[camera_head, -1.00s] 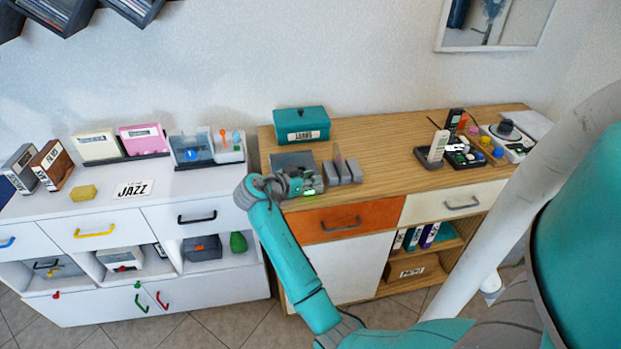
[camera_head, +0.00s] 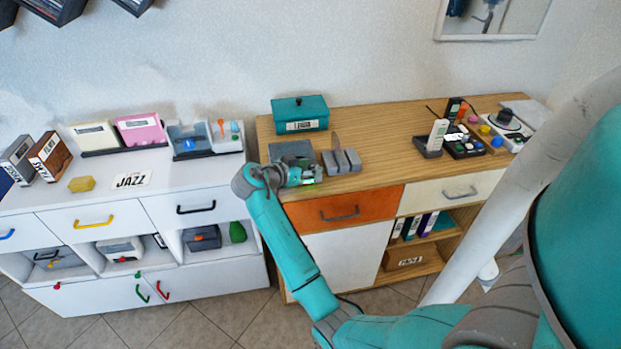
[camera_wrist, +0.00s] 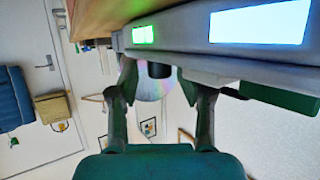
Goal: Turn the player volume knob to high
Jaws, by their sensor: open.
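The player (camera_head: 291,149) is a grey box at the left end of the wooden cabinet top, partly covered by my gripper (camera_head: 306,176). In the wrist view the player's front (camera_wrist: 185,40) runs across the top, with a green display and a pale blue screen. My gripper (camera_wrist: 160,92) is open, its two fingers on either side of a dark round knob-like part (camera_wrist: 158,70) below the front panel. A shiny rainbow disc (camera_wrist: 150,86) shows beside that part. I cannot tell whether the fingers touch it, or read the knob's setting.
A teal box (camera_head: 300,114) stands behind the player, and a grey divider rack (camera_head: 341,161) stands to its right. An orange drawer (camera_head: 345,211) lies below. White cabinets (camera_head: 55,220) with discs and boxes stand left. The middle of the wooden top (camera_head: 385,135) is clear.

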